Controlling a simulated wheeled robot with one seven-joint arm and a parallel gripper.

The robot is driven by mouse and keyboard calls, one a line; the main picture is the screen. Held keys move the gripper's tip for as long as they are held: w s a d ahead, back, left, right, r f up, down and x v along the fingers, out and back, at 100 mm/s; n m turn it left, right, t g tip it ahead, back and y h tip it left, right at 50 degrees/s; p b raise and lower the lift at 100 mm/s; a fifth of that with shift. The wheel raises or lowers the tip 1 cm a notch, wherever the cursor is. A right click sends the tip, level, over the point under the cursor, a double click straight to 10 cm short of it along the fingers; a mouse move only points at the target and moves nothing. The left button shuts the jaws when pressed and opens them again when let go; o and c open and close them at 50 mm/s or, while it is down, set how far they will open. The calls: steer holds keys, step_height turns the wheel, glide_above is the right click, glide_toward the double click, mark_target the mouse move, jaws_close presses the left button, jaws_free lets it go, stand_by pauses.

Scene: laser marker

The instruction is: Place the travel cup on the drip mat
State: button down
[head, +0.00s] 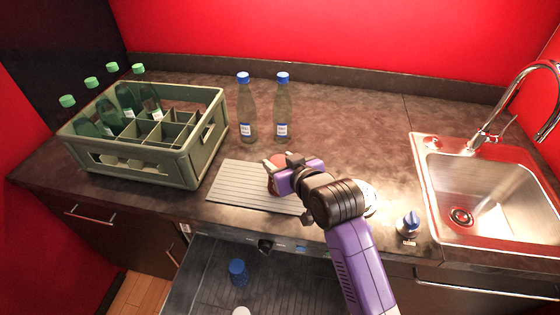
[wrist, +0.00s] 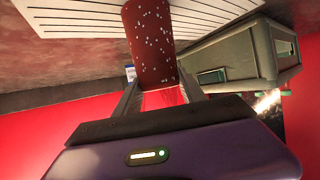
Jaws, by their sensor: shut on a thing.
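The travel cup is dark red with pale speckles and shows in the wrist view (wrist: 150,45) between the fingers. In the head view it is mostly hidden behind my gripper, with a red part (head: 272,184) showing over the right part of the drip mat. The drip mat (head: 236,184) is a pale grey ribbed rectangle at the counter's front edge. It also shows in the wrist view (wrist: 205,15) beyond the cup. My gripper (head: 280,174) is shut on the cup. I cannot tell whether the cup's base touches the mat.
A green-grey crate (head: 150,173) with several green-capped bottles stands left of the mat. Two blue-capped bottles (head: 247,115) (head: 282,115) stand behind it. A blue-topped item (head: 408,222) and the sink (head: 485,205) are to the right. An open pull-out below holds a blue item (head: 238,272).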

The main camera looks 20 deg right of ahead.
steer(key=shift+f, duration=0.1)
steer(key=c, duration=0.7)
jaws_free()
steer(key=shift+o, duration=0.2)
steer(key=b+v, duration=0.1)
steer(key=v, duration=1.1)
